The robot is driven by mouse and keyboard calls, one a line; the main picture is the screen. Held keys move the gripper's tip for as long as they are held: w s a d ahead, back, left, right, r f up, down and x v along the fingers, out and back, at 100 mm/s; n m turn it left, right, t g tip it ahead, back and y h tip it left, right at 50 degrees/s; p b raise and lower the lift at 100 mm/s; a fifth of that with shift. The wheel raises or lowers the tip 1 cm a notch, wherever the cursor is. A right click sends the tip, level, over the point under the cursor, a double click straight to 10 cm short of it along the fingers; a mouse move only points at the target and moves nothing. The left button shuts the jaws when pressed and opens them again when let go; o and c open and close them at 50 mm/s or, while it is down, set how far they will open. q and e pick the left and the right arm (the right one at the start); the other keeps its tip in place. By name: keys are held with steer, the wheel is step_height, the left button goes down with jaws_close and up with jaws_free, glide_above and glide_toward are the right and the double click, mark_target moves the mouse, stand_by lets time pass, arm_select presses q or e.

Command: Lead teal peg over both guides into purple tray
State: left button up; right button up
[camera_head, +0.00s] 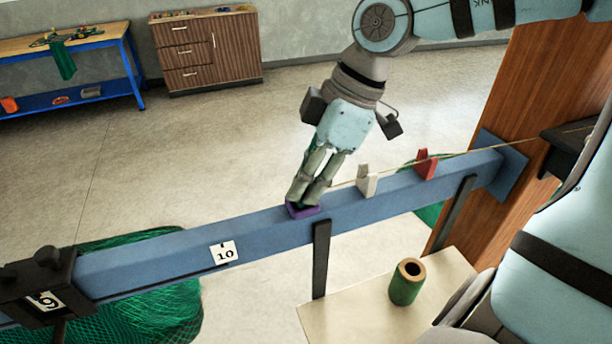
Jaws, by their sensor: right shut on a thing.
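My right gripper (302,194) points down at the purple tray (303,211) on the blue beam. Its fingers are closed together on the teal peg, which is mostly hidden by the fingers. The fingertips are at the tray; whether the peg touches its floor cannot be told. A thin tan line runs from the gripper to the right, past the white guide (367,181) and the red guide (427,164), towards a dark fitting at the wooden post. The line appears to cross at both guides' tops. My left gripper is not in view.
The blue beam (265,232) runs from the clamp marked 9 (42,290) to the wooden post (545,80). A green spool (406,283) stands on a pale table (340,318) below. Green netting (150,310) hangs at lower left.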

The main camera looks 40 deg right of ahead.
steer(key=shift+f, duration=0.15)
steer(key=o, duration=0.9)
steer(key=v, duration=1.2)
